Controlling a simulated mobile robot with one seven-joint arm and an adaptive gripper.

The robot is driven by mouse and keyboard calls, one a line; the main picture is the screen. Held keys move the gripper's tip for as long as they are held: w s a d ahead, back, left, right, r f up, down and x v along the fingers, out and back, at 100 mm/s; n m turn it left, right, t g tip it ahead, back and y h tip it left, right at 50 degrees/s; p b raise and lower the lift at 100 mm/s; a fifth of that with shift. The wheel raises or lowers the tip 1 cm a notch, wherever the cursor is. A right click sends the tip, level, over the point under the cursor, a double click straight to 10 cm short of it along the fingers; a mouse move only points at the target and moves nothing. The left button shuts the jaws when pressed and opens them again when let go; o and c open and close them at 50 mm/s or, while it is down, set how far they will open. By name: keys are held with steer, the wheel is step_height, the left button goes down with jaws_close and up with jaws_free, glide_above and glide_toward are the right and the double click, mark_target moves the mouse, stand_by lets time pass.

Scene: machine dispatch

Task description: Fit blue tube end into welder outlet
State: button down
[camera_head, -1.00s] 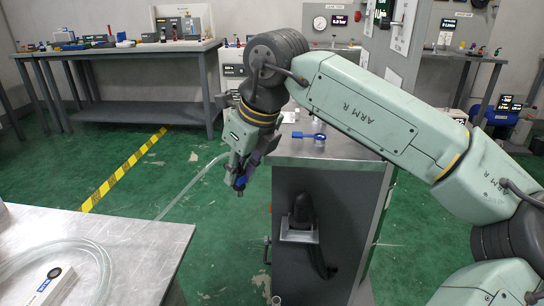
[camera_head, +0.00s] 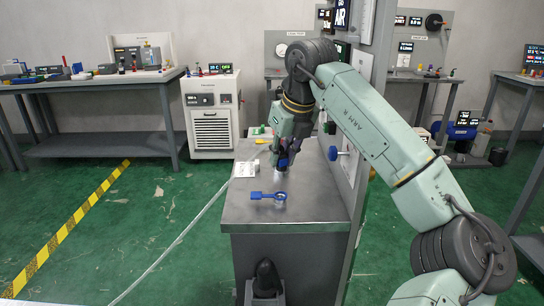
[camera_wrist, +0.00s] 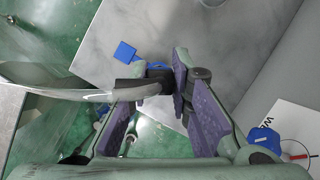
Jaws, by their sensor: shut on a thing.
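My gripper (camera_head: 284,160) is above the grey metal bench top, near the upright panel. It is shut on the end of the clear tube (camera_head: 187,232), which trails down left to the floor. In the wrist view, the tube (camera_wrist: 60,92) comes in from the left and ends in a black sleeve (camera_wrist: 140,87) beside the purple finger pads. The tube's blue tip is hard to make out there. I cannot identify the welder outlet with certainty.
The upright panel with a blue knob (camera_head: 333,153) stands close to the right of my gripper. A small white printed block (camera_head: 246,168) sits on the bench's left side. The bench top's front is mostly clear. A wall bench (camera_head: 85,85) stands at the back left.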

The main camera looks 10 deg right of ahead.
mark_target(284, 165)
steer(key=shift+s, duration=0.1)
steer(key=shift+a+f, duration=0.1)
steer(key=shift+f, duration=0.15)
steer(key=shift+f+b, duration=1.7)
steer(key=shift+f, duration=0.45)
steer(key=shift+f+b, duration=0.8)
steer(key=shift+f, duration=0.4)
steer(key=shift+s+f, duration=0.1)
steer(key=shift+f, duration=0.15)
steer(key=c, duration=1.7)
jaws_free()
steer(key=shift+f, duration=0.15)
steer(key=o, duration=0.3)
steer(key=shift+r, duration=0.2)
steer(key=shift+o, duration=0.2)
